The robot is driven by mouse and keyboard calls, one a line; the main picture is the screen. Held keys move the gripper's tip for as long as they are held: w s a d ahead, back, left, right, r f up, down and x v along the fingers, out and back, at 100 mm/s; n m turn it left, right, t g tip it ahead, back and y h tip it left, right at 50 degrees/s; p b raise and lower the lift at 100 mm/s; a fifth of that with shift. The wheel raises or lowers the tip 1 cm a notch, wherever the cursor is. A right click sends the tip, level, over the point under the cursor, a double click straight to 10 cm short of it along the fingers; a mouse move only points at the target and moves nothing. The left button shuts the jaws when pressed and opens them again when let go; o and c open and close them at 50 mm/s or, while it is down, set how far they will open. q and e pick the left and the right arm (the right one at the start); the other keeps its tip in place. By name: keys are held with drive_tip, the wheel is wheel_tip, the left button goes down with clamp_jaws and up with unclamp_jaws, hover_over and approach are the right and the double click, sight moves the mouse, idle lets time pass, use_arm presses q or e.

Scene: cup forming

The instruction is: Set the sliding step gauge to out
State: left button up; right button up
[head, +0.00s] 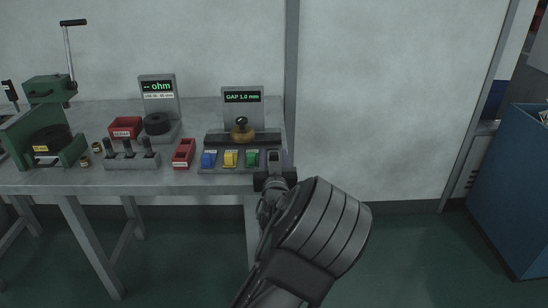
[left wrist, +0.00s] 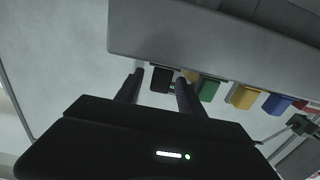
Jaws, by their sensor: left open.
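The gauge station stands at the right end of the grey bench, with a display (head: 243,97) reading "GAP 1.0 mm". A round brass piece with a black knob (head: 240,130) sits on its dark rail. Blue (head: 208,159), yellow (head: 230,158) and green (head: 252,158) blocks line its front. In the left wrist view, a black block (left wrist: 161,79) lies beyond the green block (left wrist: 208,90). My left gripper (head: 274,162) is open at the station's right front corner. Its fingertips appear on either side of the black block in the wrist view; contact cannot be told. I cannot tell which part slides.
A red bin (head: 183,153) stands left of the station. Farther left are a second display (head: 158,87) reading "ohm", a rack of dark pegs (head: 131,160) and a green lever press (head: 45,140). A blue cabinet (head: 515,190) stands far right. The floor between is clear.

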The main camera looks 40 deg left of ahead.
use_arm(q)
drive_tip(key=v, duration=0.7)
drive_tip(key=shift+s+d+p, duration=0.15)
drive_tip(key=shift+s+p, duration=0.05)
drive_tip(key=shift+p, duration=0.2)
